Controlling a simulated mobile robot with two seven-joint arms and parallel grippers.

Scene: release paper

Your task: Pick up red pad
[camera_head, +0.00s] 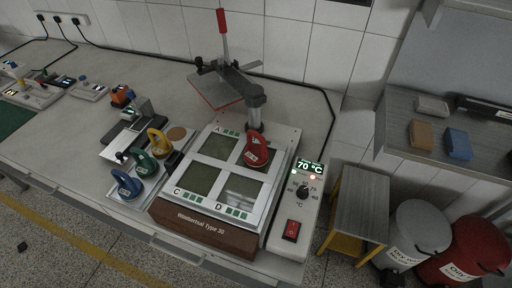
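The red pad (257,152), a stamp-like piece with a looped handle, sits on the upper right part of the framed panel of the brown device (207,232). It covers part of the panel marked B or nearby; its underside is hidden. Similar pads in yellow (158,142), green (146,163) and blue (127,184) stand on a tray to the left of the device. Neither of my grippers is in view.
A press with a raised plate (222,90) and a red-topped lever (222,20) stands behind the device. A control box (292,225) reading 70 °C is at its right. A stool (356,205) and bins stand further right. The table's left middle (60,125) is clear.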

